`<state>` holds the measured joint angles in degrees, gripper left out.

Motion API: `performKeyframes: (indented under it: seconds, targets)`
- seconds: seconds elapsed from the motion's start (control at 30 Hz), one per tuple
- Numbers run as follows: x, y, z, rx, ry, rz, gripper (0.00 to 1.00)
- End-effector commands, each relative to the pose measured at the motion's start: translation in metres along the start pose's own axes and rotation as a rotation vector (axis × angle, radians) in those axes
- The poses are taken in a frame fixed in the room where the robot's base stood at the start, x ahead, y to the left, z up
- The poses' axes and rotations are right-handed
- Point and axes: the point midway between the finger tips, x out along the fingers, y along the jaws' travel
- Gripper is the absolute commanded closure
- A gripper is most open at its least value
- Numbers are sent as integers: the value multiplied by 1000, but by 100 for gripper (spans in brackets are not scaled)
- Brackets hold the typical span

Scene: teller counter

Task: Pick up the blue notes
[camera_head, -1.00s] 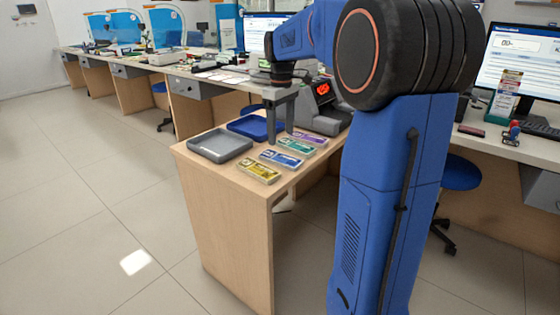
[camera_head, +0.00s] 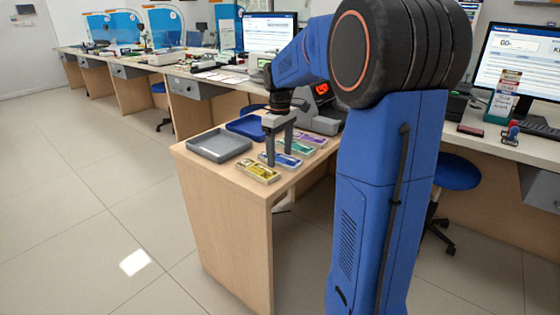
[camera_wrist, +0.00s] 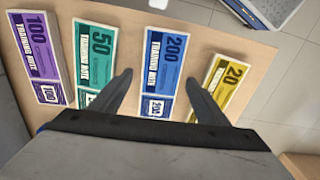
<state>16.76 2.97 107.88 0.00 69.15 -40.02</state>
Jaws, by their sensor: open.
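The blue notes (camera_wrist: 162,58), a banded bundle marked 200, lie flat on the wooden counter between the green and yellow bundles. They also show in the head view (camera_head: 285,160), partly hidden by my fingers. My gripper (camera_wrist: 159,76) is open and empty, pointing down over the blue notes. In the wrist view one finger shows on each side of the bundle, the left one by the green bundle, the right one by the yellow. In the head view my gripper (camera_head: 279,157) is low at the bundle; I cannot tell whether the fingertips touch the counter.
The green notes (camera_wrist: 95,55) and yellow notes (camera_wrist: 223,85) lie close on either side. The purple notes (camera_wrist: 38,50) lie beyond the green. A grey tray (camera_head: 205,153) and a blue tray (camera_head: 236,127) sit farther left on the counter (camera_head: 215,172).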

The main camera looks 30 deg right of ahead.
Motion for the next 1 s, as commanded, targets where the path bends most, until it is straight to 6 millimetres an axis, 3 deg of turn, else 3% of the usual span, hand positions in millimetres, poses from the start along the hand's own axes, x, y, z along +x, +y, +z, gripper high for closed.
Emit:
performKeyframes:
  seconds: [0.07,0.23,0.63,1.0]
  targets:
    - [0,0,0,0,0,0,34]
    - [0,0,0,0,0,0,74]
    - [-8,0,0,0,2,2,76]
    - [-72,1,-1,0,3,2,76]
